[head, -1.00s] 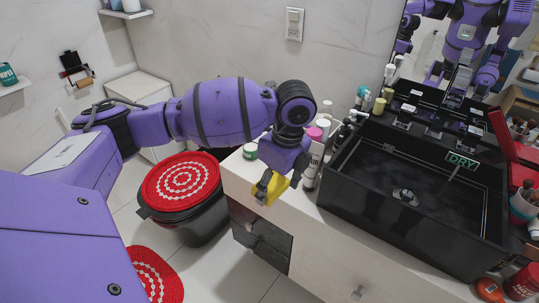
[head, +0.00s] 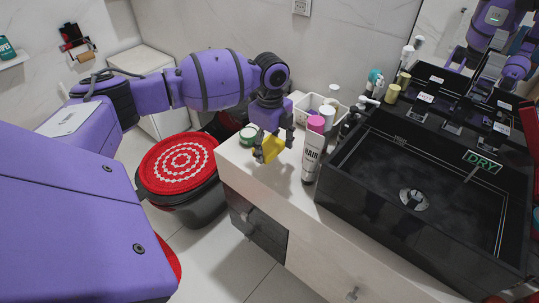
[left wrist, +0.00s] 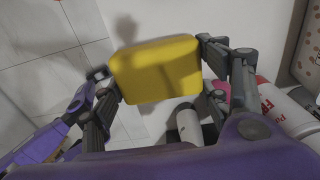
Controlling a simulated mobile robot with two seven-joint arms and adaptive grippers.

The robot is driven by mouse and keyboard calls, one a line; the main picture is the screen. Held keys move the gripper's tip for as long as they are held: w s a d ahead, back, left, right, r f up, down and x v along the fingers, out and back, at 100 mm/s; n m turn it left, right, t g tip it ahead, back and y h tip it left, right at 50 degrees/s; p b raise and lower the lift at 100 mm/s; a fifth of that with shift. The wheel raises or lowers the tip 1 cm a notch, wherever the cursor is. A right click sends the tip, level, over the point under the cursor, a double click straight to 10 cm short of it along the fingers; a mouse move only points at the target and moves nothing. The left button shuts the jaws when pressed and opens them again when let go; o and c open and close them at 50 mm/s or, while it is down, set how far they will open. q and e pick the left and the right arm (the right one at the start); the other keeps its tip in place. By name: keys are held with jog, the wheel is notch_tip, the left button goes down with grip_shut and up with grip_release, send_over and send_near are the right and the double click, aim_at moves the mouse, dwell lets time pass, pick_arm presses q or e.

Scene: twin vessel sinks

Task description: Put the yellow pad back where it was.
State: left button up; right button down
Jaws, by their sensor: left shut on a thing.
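The yellow pad (head: 272,149) is held in my left gripper (head: 268,146), above the left end of the pale counter. The left wrist view shows the pad (left wrist: 157,69) between the two fingers of my left gripper (left wrist: 160,72), its broad face toward the camera and slightly tilted. In the head view the fingers cover part of it. My right gripper is not clearly seen, apart from arms reflected in the mirror.
A black sink (head: 432,200) with a DRY label fills the counter on the right. A white basket (head: 318,104) and several bottles crowd the counter's back. The counter's front left strip is bare.

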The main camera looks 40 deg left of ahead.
aim_at(269, 141)
pick_arm(q)
jog(key=shift+w+a+f, duration=0.5)
jog(key=shift+a+f, duration=0.1)
jog(key=shift+f, duration=0.25)
jog(key=shift+w+a+f, duration=0.2)
jog(key=shift+a+f, duration=0.1)
jog(key=shift+f, duration=0.15)
notch_tip(269, 141, down, 3)
jog(key=shift+r, duration=0.1)
pick_arm(e)
jog(key=shift+f, duration=0.2)
pick_arm(q)
jog(key=o, duration=1.3)
